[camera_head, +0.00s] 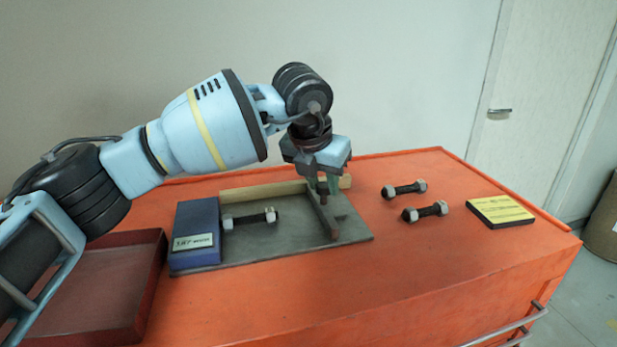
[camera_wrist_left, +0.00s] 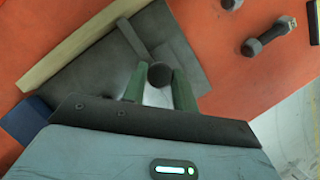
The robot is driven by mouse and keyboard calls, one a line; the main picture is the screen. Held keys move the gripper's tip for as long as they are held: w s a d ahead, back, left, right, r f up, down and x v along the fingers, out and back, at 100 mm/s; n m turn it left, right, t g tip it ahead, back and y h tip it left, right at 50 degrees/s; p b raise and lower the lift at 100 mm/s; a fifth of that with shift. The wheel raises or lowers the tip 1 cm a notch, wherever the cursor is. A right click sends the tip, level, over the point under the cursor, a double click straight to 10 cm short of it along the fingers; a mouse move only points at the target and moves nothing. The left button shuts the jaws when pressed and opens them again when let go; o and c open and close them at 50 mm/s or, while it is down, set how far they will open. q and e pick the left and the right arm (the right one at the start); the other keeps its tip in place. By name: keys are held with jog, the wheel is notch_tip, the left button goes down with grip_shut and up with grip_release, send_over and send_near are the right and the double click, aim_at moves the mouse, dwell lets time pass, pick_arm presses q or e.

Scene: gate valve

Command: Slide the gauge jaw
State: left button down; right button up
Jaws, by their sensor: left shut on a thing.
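The gauge jaw is a dark grey bar (camera_head: 328,220) standing across the grey base plate (camera_head: 275,245), right of the blue end block (camera_head: 196,230). A dark round knob (camera_wrist_left: 160,75) rises from the jaw. My left gripper (camera_head: 325,188) points down over the jaw's far part and is shut on the knob, with one green finger on each side of it in the left wrist view (camera_wrist_left: 158,90). A bolt with pale nuts (camera_head: 250,218) lies on the plate between block and jaw, apart from the jaw. My right gripper is out of view.
A wooden strip (camera_head: 262,191) runs along the plate's back edge. Two more bolts (camera_head: 404,189) (camera_head: 425,211) lie on the orange bench (camera_head: 400,270) to the right, near a yellow-topped pad (camera_head: 501,211). A red tray (camera_head: 105,290) sits at left. The bench front is clear.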

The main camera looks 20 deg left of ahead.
pick_arm(q)
jog(key=shift+w+d+r, duration=0.1)
jog(key=shift+w+d, duration=0.05)
jog(key=shift+d, duration=0.15)
jog(key=c, duration=1.4)
grip_release()
jog(key=shift+o, duration=1.4)
jog(key=shift+w+d, duration=0.1)
jog(key=shift+s+r, duration=0.2)
jog(key=shift+r, duration=0.2)
jog(key=v, duration=0.6)
jog(key=shift+s+r, duration=0.2)
jog(key=shift+r, duration=0.2)
jog(key=shift+f, duration=0.1)
